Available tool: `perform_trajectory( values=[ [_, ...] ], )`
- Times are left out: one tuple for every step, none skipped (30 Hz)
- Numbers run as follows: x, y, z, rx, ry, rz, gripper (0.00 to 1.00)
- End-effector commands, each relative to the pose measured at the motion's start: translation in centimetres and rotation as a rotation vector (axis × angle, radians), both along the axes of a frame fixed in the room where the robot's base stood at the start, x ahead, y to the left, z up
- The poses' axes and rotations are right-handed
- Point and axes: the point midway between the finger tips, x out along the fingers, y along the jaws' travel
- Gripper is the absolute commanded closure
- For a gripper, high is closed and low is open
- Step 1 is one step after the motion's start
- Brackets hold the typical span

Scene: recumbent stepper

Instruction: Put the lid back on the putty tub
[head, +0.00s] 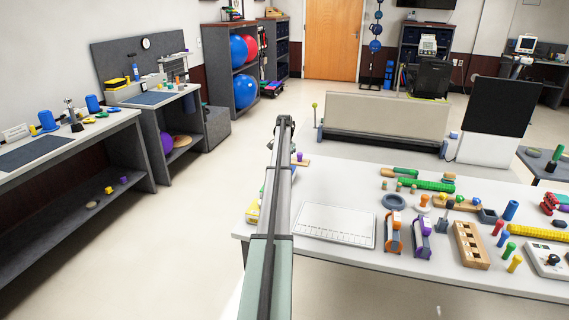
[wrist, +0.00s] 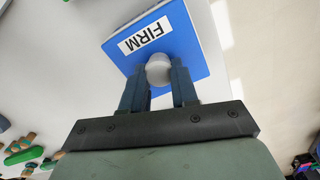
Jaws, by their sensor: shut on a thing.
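In the wrist view, my gripper (wrist: 159,78) is shut on a pale round knob (wrist: 159,68). The knob stands in front of a flat blue square panel (wrist: 187,58), which I take to be the putty tub's lid. The panel bears a white label reading "FIRM" (wrist: 145,35). A pale strip shows along the panel's upper right edge; I cannot tell whether it is part of the same thing. In the head view my arm hides the gripper and the panel. I cannot make out an open tub in either view.
A white table (head: 340,180) lies right of my arm. It bears a white pegboard-like tray (head: 335,224), a wooden block (head: 470,245) and several coloured therapy pieces. A yellow item (head: 252,213) sits at its left edge, partly behind my arm. Floor is open at left.

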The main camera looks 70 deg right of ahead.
Motion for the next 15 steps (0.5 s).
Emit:
perform_trajectory(
  values=[
    [0.00, -0.01, -0.03, 0.000, 0.000, 0.000, 1.00],
    [0.00, -0.01, -0.04, 0.000, 0.000, 0.000, 1.00],
    [0.00, 0.00, -0.03, 0.000, 0.000, 0.000, 1.00],
    [0.00, 0.00, -0.03, 0.000, 0.000, 0.000, 1.00],
    [0.00, -0.01, -0.03, 0.000, 0.000, 0.000, 1.00],
    [0.00, -0.01, -0.03, 0.000, 0.000, 0.000, 1.00],
    [0.00, -0.01, -0.03, 0.000, 0.000, 0.000, 1.00],
    [0.00, -0.01, -0.03, 0.000, 0.000, 0.000, 1.00],
    [0.00, -0.01, -0.02, 0.000, 0.000, 0.000, 1.00],
    [0.00, -0.01, -0.02, 0.000, 0.000, 0.000, 1.00],
    [0.01, -0.01, -0.02, 0.000, 0.000, 0.000, 0.70],
    [0.01, -0.01, -0.02, 0.000, 0.000, 0.000, 0.66],
    [0.01, 0.00, -0.02, 0.000, 0.000, 0.000, 0.63],
    [0.00, 0.00, -0.02, 0.000, 0.000, 0.000, 0.60],
    [0.00, 0.00, -0.02, 0.000, 0.000, 0.000, 0.56]
  ],
)
